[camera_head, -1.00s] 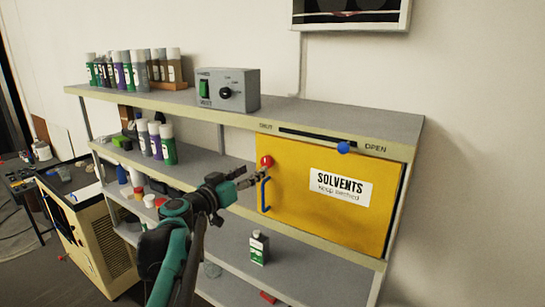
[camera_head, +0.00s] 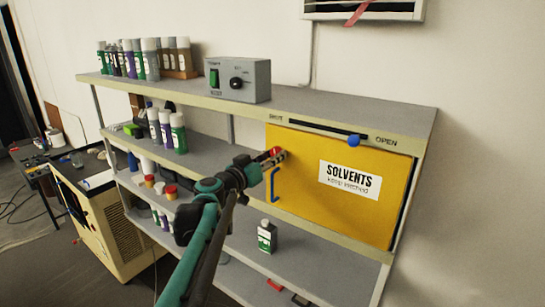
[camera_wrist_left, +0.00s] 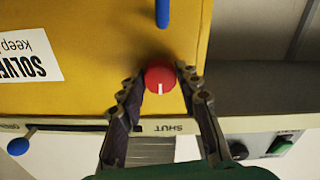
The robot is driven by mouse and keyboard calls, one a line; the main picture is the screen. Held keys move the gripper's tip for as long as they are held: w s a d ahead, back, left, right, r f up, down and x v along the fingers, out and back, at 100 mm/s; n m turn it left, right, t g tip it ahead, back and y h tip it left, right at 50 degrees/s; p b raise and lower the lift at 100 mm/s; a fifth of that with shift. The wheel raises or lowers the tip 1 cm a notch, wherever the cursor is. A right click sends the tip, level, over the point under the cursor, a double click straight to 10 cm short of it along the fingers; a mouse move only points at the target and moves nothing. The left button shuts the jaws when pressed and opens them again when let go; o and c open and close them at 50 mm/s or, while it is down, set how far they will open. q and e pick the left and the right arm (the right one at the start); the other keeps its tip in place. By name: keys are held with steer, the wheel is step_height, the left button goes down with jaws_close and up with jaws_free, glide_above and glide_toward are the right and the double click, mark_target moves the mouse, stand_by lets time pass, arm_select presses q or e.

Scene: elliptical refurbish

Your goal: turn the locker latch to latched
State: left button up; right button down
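The locker is a yellow door (camera_head: 300,205) with a SOLVENTS label and a blue handle (camera_head: 274,186). Its latch is a red round knob (camera_head: 276,150) near the door's upper left corner, partly hidden by my gripper. In the left wrist view, which is upside down, the red knob (camera_wrist_left: 158,76) has a white line running towards the SHUT edge. My left gripper (camera_head: 281,157) is at the knob. In the wrist view its fingers (camera_wrist_left: 160,79) are apart, one on each side of the knob, with narrow gaps. My right gripper is not in view.
A blue slider ball (camera_head: 354,140) sits near OPEN on the shelf edge above the door. A grey switch box (camera_head: 238,80) and several spray cans stand on the top shelf. A green bottle (camera_head: 266,236) stands below the door.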

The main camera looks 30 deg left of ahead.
arm_select(q)
steer(key=shift+n, duration=0.3)
steer(key=n+b, duration=0.1)
steer(key=n, duration=0.2)
steer(key=shift+n, duration=0.4)
steer(key=n, duration=0.4)
steer(key=shift+b, duration=0.4)
steer(key=n, duration=0.5)
steer(key=shift+b, duration=0.3)
steer(key=shift+r+n, duration=0.1)
steer(key=shift+n, duration=2.1)
steer(key=o, duration=1.1)
steer(key=shift+o, duration=0.2)
steer(key=s, duration=1.2)
steer(key=shift+a, duration=0.45)
